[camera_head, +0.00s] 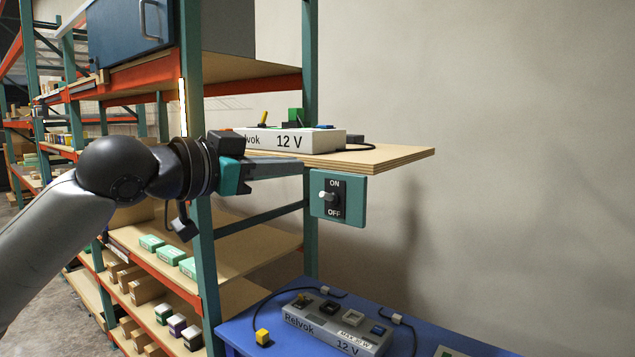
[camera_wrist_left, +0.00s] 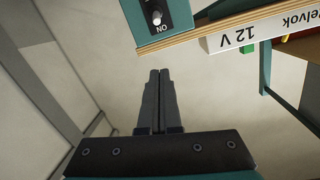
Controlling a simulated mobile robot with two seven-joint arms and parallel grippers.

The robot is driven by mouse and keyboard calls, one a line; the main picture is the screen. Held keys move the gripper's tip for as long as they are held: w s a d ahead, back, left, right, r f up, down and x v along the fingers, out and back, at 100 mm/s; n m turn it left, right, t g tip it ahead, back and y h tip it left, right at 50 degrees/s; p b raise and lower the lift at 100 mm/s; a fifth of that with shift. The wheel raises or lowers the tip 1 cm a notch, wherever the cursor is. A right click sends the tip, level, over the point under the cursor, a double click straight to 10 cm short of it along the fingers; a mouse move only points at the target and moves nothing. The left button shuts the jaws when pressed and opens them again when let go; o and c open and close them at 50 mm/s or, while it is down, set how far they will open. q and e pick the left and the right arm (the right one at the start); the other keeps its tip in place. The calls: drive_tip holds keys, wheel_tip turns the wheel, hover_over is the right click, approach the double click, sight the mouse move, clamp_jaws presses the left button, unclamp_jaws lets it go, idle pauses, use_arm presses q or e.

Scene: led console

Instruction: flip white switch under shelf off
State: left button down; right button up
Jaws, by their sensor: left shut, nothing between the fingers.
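The white switch (camera_head: 323,195) is a small toggle lever on a dark plate with ON above and OFF below. The plate sits on a teal panel (camera_head: 355,202) under the wooden shelf board (camera_head: 395,156). The lever seems to lean toward ON; it also shows near the top of the left wrist view (camera_wrist_left: 157,19), upside down beside the ON label. My left gripper (camera_head: 301,167) is shut and empty, just left of and above the panel in the head view. In the left wrist view its fingertips (camera_wrist_left: 160,72) point toward the panel, apart from the lever. My right gripper is out of view.
A white 12 V console (camera_head: 315,138) with coloured controls stands on the shelf board. Below, a blue table (camera_head: 245,326) carries another Relvok 12 V console (camera_head: 340,335) with cables. A teal rack post (camera_head: 196,235) stands behind my arm. Space right of the panel is clear.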

use_arm(q)
drive_tip(key=p, duration=0.3)
hover_over(327, 196)
drive_tip(key=s, duration=0.1)
drive_tip(key=shift+f, duration=0.35)
drive_tip(key=f, duration=0.1)
drive_tip(key=a+f, duration=0.1)
drive_tip(key=f, duration=0.1)
drive_tip(key=shift+s+a+f, duration=0.2)
drive_tip(key=shift+a+f, duration=0.05)
drive_tip(key=shift+f, duration=0.1)
drive_tip(key=shift+d, duration=0.1)
drive_tip(key=shift+f, duration=0.1)
